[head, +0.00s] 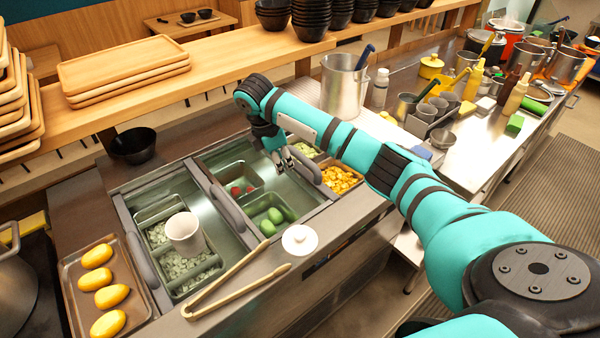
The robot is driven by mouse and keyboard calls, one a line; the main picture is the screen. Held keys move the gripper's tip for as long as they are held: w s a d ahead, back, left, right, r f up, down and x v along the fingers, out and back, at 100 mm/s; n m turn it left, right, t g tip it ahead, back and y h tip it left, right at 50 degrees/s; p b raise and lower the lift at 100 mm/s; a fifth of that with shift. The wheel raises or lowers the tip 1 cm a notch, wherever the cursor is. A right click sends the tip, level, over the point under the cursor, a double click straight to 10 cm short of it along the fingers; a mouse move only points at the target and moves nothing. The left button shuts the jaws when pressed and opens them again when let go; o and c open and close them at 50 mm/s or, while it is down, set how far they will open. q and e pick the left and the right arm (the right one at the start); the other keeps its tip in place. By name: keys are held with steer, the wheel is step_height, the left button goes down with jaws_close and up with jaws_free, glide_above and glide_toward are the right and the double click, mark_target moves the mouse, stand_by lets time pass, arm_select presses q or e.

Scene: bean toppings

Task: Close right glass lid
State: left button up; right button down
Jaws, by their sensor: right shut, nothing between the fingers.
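The topping counter (258,272) has open bays with metal pans. A curved grey handle (304,164), seemingly of the right glass lid, lies at the right bay; another grey handle (228,212) lies left of it. The clear panes are hard to make out, so I cannot tell how far the right lid stands open. My right gripper (285,162) points down over the right bay, just left of the right handle, with its fingers together and empty. I cannot tell whether it touches the handle. My left gripper is not in view.
Pans hold orange cubes (341,180), green pieces (276,220) and red pieces (241,188). A white cup (185,233) stands in the left bay. Wooden tongs (235,293) and a white round lid (299,240) lie on the front ledge. A steel pot (343,87) stands behind my arm.

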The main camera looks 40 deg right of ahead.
mark_target(307, 186)
steer(key=p+x, duration=0.1)
steer(key=x, duration=0.6)
steer(key=shift+d+f+p, duration=0.1)
steer(key=shift+f+p, duration=0.05)
steer(key=shift+p, duration=0.25)
steer(key=d, duration=0.1)
steer(key=d+p, duration=0.1)
steer(key=d, duration=0.1)
steer(key=shift+s+d+f+p, duration=0.1)
steer(key=shift+s+f+p, duration=0.1)
steer(key=shift+s+p, duration=0.1)
steer(key=shift+s+d, duration=0.1)
steer(key=shift+d, duration=0.35)
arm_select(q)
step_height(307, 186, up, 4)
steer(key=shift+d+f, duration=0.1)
arm_select(e)
steer(key=shift+f, duration=0.15)
steer(key=shift+d, duration=0.1)
